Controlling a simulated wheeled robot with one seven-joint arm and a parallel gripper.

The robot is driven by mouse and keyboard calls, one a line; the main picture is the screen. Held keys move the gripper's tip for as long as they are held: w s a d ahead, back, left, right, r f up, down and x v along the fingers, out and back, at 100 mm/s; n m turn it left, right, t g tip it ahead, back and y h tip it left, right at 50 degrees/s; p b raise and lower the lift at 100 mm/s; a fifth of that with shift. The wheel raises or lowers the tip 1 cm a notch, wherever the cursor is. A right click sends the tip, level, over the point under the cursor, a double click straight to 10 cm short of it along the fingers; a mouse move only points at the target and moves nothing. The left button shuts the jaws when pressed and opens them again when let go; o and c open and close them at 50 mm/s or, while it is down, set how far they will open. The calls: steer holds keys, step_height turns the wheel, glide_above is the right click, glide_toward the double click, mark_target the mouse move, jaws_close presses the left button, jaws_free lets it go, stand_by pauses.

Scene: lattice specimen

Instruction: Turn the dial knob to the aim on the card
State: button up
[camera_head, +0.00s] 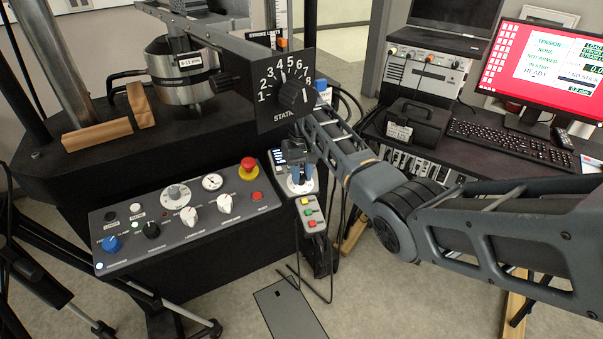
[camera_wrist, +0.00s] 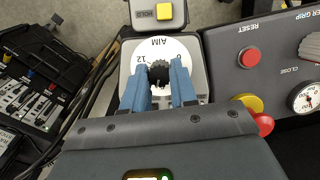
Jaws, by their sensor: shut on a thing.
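The black dial knob (camera_wrist: 158,70) sits in the middle of a round white dial plate (camera_wrist: 188,46) in the wrist view. The plate carries the word AIM and the number 12. My gripper (camera_wrist: 160,69) has its two blue fingers shut on the knob, one on each side. In the head view my gripper (camera_head: 299,178) points down onto the small grey box with the white dial (camera_head: 303,187), and the knob is hidden there. The fingers cover part of the plate, so the knob's exact setting cannot be read.
A black STATIC panel (camera_head: 268,110) with its own knob hangs above. A control panel (camera_head: 185,255) with knobs and a red stop button (camera_head: 249,167) lies left. A button pendant (camera_head: 310,215) is just below the dial box. A red-screened monitor (camera_head: 545,65) stands right.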

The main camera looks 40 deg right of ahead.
jaws_close()
steer(key=shift+n, duration=0.3)
steer(key=shift+a+r+n+h+p, duration=0.15)
steer(key=shift+n+h+p, duration=0.25)
steer(key=shift+n+p, duration=0.7)
steer(key=n+h+p, duration=0.1)
steer(key=n+p, duration=0.1)
steer(key=n, duration=0.2)
steer(key=shift+n, duration=0.4)
steer(key=n+h+p, duration=0.1)
steer(key=n, duration=0.3)
steer(key=shift+a+t, duration=0.1)
steer(key=shift+t, duration=0.2)
steer(key=shift+n+t+h, duration=0.3)
steer(key=shift+n+h, duration=0.1)
steer(key=shift+n, duration=1.5)
